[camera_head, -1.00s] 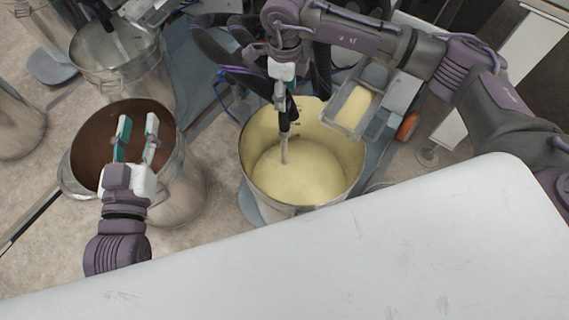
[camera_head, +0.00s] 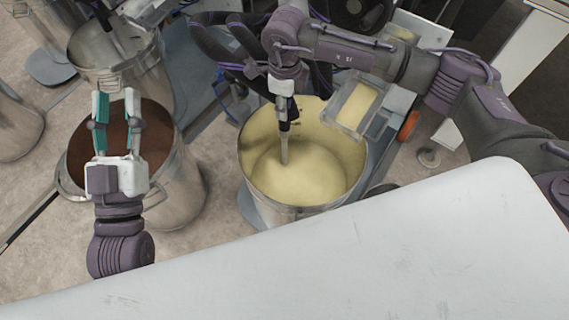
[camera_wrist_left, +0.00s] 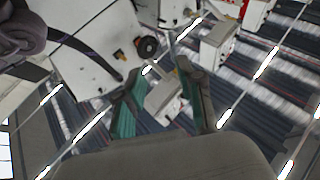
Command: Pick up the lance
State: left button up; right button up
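The lance (camera_head: 284,152) is a thin grey rod, dark higher up, standing nearly upright in the bucket of cream-coloured liquid (camera_head: 258,190). My right gripper (camera_head: 284,108) is directly above the lance, pointing down, and overlaps its upper part. Its fingers are dark and small here, so I cannot tell whether they are closed on the lance. My left gripper (camera_head: 117,97) is open and empty, with teal finger pads, and appears over the bucket of brown liquid. Its spread fingers also show in the left wrist view (camera_wrist_left: 161,70), with nothing between them.
The brown-filled metal bucket (camera_head: 175,190) stands left of the cream one. Another metal bucket (camera_head: 145,75) with a rod in it is behind. A small cream-filled tray (camera_head: 340,118) and dark hoses (camera_head: 215,45) are close to my right arm. A white surface (camera_head: 400,250) fills the foreground.

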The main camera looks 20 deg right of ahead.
grip_shut()
jog(key=shift+r, duration=0.15)
